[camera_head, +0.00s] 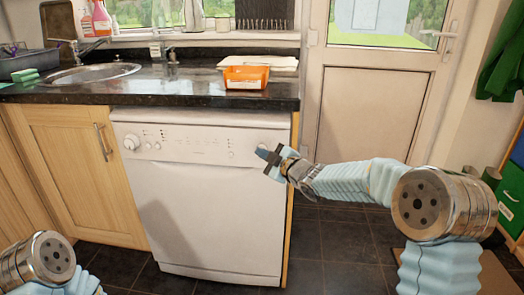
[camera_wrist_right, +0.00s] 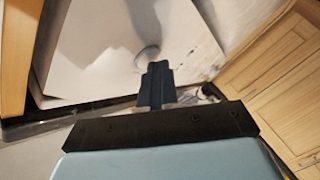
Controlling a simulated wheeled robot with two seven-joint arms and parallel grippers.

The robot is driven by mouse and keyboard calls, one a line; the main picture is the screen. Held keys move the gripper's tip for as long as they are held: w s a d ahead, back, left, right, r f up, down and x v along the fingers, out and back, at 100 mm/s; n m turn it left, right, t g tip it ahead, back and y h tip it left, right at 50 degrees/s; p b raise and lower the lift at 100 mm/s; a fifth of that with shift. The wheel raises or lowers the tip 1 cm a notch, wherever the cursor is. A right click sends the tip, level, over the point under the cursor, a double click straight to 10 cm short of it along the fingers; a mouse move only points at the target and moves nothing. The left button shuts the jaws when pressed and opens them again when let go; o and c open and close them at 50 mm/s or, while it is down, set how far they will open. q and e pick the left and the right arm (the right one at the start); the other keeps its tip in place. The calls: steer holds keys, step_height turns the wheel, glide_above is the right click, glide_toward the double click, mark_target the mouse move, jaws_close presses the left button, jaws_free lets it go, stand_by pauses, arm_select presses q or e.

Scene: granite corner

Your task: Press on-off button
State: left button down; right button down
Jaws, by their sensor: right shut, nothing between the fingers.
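The white dishwasher (camera_head: 215,215) stands under the counter, its control panel (camera_head: 190,143) along the top. A round dial (camera_head: 131,142) is at the panel's left end, and small buttons (camera_head: 231,148) sit right of its middle. My right gripper (camera_head: 261,153) is shut and empty, its tips at the panel's right end. There it partly covers a round button (camera_head: 263,147). In the right wrist view the closed fingers (camera_wrist_right: 156,75) point at the round button (camera_wrist_right: 147,55) on the white front. I cannot tell if they touch it. My left gripper is out of view.
A dark granite counter (camera_head: 170,90) overhangs the dishwasher, with an orange container (camera_head: 246,78) on it and a sink (camera_head: 92,73) at left. Wooden cabinets (camera_head: 75,175) are at left. Dark floor tiles lie in front, and a white door (camera_head: 370,120) is behind my right arm.

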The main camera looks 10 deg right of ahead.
steer(key=shift+s+a+b, duration=0.2)
steer(key=shift+s+b, duration=0.4)
steer(key=s+a+b, duration=0.2)
steer(key=s+b, duration=0.3)
steer(key=shift+s+b, duration=0.3)
steer(key=shift+s, duration=0.05)
